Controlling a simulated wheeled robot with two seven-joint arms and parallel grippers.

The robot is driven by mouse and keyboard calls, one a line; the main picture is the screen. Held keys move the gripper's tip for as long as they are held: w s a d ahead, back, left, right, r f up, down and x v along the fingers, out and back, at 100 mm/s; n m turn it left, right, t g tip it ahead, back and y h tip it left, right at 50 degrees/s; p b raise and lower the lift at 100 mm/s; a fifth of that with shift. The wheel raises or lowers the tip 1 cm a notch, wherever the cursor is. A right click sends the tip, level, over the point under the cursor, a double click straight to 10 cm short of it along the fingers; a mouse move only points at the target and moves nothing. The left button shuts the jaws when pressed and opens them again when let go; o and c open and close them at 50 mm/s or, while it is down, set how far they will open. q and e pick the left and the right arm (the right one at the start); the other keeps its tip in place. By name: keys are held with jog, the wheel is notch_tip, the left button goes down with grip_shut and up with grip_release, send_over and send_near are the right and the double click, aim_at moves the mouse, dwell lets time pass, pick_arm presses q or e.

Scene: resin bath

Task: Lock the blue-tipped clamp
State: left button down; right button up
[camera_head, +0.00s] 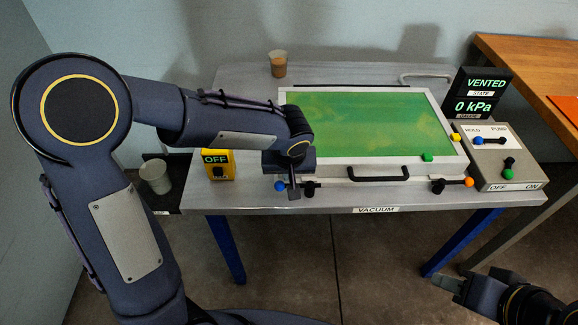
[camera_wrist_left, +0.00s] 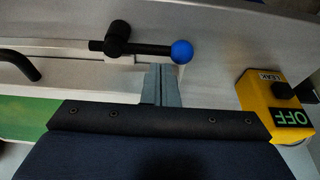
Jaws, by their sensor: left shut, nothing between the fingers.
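The blue-tipped clamp is a black lever with a blue ball (camera_head: 280,186) at the front left of the green-windowed lid (camera_head: 370,125). In the left wrist view its black pivot (camera_wrist_left: 118,38) is left of the blue ball (camera_wrist_left: 182,52), and the lever lies along the front edge. My left gripper (camera_head: 294,193) is shut and empty, right by the ball. In the left wrist view its fingertips (camera_wrist_left: 160,72) are just below and left of the ball; I cannot tell if they touch. My right gripper (camera_head: 446,284) is at the lower right, off the table, its opening unclear.
An orange-tipped clamp (camera_head: 468,182) sits at the front right, and a black handle (camera_head: 378,174) between the clamps. A yellow OFF box (camera_head: 218,166) stands left of my left gripper. A control box (camera_head: 497,160) and a display reading VENTED, 0 kPa (camera_head: 480,95) are at right.

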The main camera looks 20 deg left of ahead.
pick_arm(q)
jog(key=shift+x, duration=1.2)
jog(key=shift+s+f+b, duration=0.1)
jog(key=shift+b, duration=0.35)
jog(key=shift+s+n, duration=0.1)
jog(key=shift+n, duration=0.3)
